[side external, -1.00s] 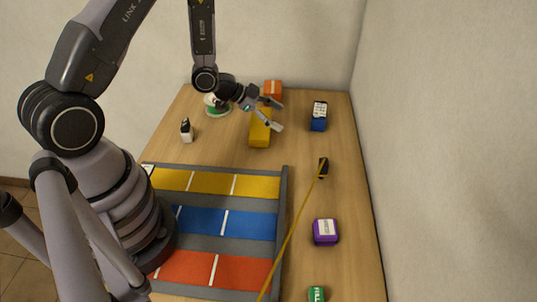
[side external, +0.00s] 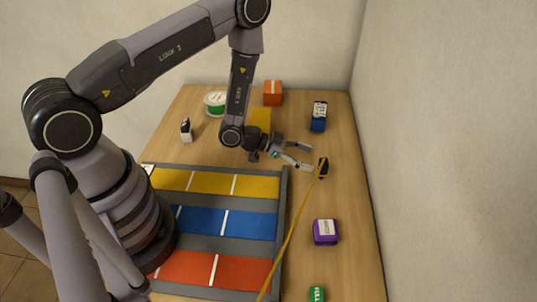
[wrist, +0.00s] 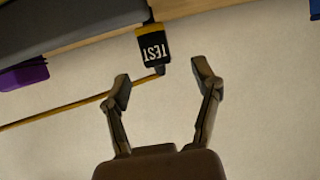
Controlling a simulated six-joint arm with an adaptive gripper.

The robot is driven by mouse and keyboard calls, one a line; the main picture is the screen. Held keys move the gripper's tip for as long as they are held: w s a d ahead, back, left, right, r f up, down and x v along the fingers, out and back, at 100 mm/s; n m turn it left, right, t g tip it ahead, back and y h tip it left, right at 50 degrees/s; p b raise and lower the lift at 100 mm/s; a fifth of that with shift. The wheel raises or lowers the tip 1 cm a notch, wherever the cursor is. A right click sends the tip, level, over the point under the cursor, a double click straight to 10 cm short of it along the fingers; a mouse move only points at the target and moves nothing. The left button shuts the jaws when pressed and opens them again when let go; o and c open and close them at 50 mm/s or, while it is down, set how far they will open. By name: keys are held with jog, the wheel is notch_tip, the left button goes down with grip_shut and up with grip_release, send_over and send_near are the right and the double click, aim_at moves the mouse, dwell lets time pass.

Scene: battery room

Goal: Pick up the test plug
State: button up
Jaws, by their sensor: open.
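The test plug (side external: 323,168) is a small black block near the right edge of the wooden table, with a yellow cable (side external: 294,226) running from it toward the lower left. In the wrist view the plug (wrist: 153,48) shows a white "TEST" label and a yellow band, and lies just beyond my fingertips, roughly between their lines. My gripper (side external: 304,157) is open and empty, just left of the plug in the side view and apart from it. The wrist view also shows my open gripper (wrist: 161,88).
A tray with yellow, blue and red lanes (side external: 284,200) lies left of the plug. A purple block (side external: 325,232) and a green item (side external: 317,294) stand nearer the front. A blue block (side external: 319,118), an orange box (side external: 273,93) and a yellow block (side external: 261,118) stand farther back.

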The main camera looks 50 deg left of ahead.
aim_at(324, 161)
jog(key=x, duration=0.5)
jog(key=shift+s+d, duration=0.1)
jog(key=shift+d, duration=0.1)
jog(key=shift+r, duration=0.1)
grip_shut()
